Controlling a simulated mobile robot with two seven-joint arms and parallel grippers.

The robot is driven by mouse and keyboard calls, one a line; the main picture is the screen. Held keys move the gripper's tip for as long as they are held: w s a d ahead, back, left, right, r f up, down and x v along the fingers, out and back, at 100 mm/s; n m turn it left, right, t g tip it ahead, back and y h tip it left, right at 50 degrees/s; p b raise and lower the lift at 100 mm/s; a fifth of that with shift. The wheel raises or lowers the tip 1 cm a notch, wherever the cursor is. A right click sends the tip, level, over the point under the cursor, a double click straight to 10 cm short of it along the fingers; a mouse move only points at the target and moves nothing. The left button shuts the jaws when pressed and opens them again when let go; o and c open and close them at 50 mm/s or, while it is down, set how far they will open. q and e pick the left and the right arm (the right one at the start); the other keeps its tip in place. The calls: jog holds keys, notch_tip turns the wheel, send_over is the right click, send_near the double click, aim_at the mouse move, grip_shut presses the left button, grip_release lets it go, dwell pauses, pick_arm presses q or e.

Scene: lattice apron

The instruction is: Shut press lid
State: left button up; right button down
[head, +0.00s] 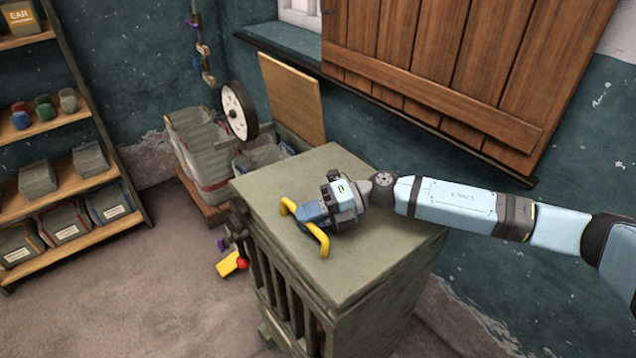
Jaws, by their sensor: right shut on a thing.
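The press (375,325) is a grey-green box with slatted sides, standing against the wall in the middle of the head view. Its flat top (272,182), which looks like the lid, lies across the box and looks level. I cannot see a clear gap under it. My right gripper (308,216) reaches in from the right over the top and is shut on the handle's middle, hiding that part. My left gripper is out of view.
Shelves (75,180) stand at the left. The floor between is clear.

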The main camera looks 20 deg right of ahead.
aim_at(288, 236)
jog(key=shift+a+f+h+p, duration=0.15)
jog(key=shift+f+h, duration=0.05)
jog(key=shift+f, duration=0.3)
jog(key=shift+a+f+h+p, duration=0.15)
jog(key=shift+f+h, duration=0.05)
jog(key=shift+f, duration=0.3)
jog(key=shift+s+f, duration=0.15)
jog(key=shift+f, duration=0.2)
jog(key=shift+s+f, duration=0.1)
jog(key=shift+f, duration=0.05)
jog(key=c, duration=1.1)
grip_release()
jog(key=shift+f, duration=0.1)
jog(key=shift+r, duration=0.2)
jog(key=b+v, duration=0.1)
jog(key=v, duration=1.2)
jog(key=shift+d+b, duration=0.15)
jog(key=shift+b, duration=0.15)
jog(key=shift+d+r, duration=0.15)
